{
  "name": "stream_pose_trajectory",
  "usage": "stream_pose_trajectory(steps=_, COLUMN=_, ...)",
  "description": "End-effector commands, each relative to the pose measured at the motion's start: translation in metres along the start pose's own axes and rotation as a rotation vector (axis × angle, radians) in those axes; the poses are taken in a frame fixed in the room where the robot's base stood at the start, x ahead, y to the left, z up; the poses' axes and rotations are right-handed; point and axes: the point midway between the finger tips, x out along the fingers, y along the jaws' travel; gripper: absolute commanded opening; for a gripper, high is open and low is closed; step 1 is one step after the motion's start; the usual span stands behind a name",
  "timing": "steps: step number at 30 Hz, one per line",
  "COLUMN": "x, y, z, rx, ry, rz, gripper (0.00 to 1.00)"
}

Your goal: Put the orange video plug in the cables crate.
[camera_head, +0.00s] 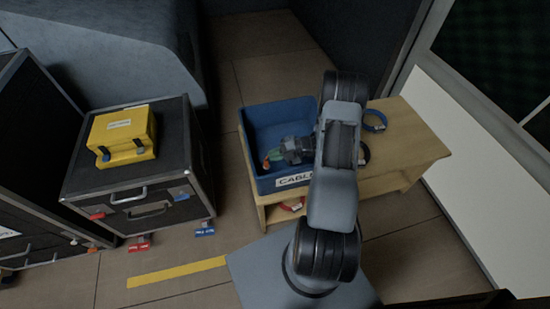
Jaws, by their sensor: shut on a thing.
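The cables crate (285,112) is a blue open box with a white label on its front, partly hidden by my arm. It stands on a low wooden bench. My gripper (276,155) reaches over the crate's opening from the right and points left. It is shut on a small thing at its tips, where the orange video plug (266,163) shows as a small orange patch. A small green patch shows beside it. The view is too small to tell whether the plug touches the crate floor.
A yellow case (123,138) sits on a black flight case (140,178) at left. A blue cable coil (374,121) lies on the wooden bench (415,145), right of the crate. Red and blue tags hang from the flight case. Yellow tape (175,272) marks the floor.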

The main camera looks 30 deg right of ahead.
Motion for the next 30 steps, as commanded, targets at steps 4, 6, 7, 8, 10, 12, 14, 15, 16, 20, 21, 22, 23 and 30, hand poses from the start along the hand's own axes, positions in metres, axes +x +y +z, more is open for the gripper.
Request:
stream_pose_trajectory(steps=4, x=0.006, y=-0.014, z=0.006, rx=0.0, ry=0.001, rz=0.0, gripper=0.0)
stream_pose_trajectory(steps=6, x=0.006, y=-0.013, z=0.006, rx=-0.001, ry=0.0, rz=0.0, gripper=0.0)
stream_pose_trajectory(steps=7, x=0.006, y=-0.013, z=0.006, rx=-0.001, ry=0.0, rz=0.0, gripper=0.0)
stream_pose_trajectory(steps=8, x=0.006, y=-0.013, z=0.006, rx=-0.001, ry=0.0, rz=0.0, gripper=0.0)
stream_pose_trajectory(steps=10, x=0.006, y=-0.013, z=0.006, rx=-0.001, ry=0.0, rz=0.0, gripper=0.0)
stream_pose_trajectory(steps=12, x=0.006, y=-0.014, z=0.006, rx=-0.001, ry=0.001, rz=0.0, gripper=0.0)
stream_pose_trajectory(steps=14, x=0.007, y=-0.015, z=0.007, rx=0.0, ry=0.001, rz=0.0, gripper=0.0)
stream_pose_trajectory(steps=15, x=0.008, y=-0.016, z=0.007, rx=0.0, ry=0.001, rz=0.0, gripper=0.0)
stream_pose_trajectory(steps=16, x=0.008, y=-0.017, z=0.008, rx=0.0, ry=0.001, rz=-0.001, gripper=0.0)
stream_pose_trajectory(steps=20, x=0.009, y=-0.02, z=0.009, rx=-0.001, ry=0.0, rz=-0.001, gripper=0.0)
stream_pose_trajectory(steps=21, x=0.01, y=-0.021, z=0.01, rx=-0.001, ry=0.0, rz=-0.001, gripper=0.0)
stream_pose_trajectory(steps=22, x=0.01, y=-0.022, z=0.01, rx=-0.001, ry=0.0, rz=-0.001, gripper=0.0)
stream_pose_trajectory(steps=23, x=0.011, y=-0.022, z=0.011, rx=-0.001, ry=0.0, rz=-0.001, gripper=0.0)
stream_pose_trajectory(steps=30, x=0.011, y=-0.023, z=0.011, rx=-0.001, ry=0.0, rz=-0.001, gripper=0.18)
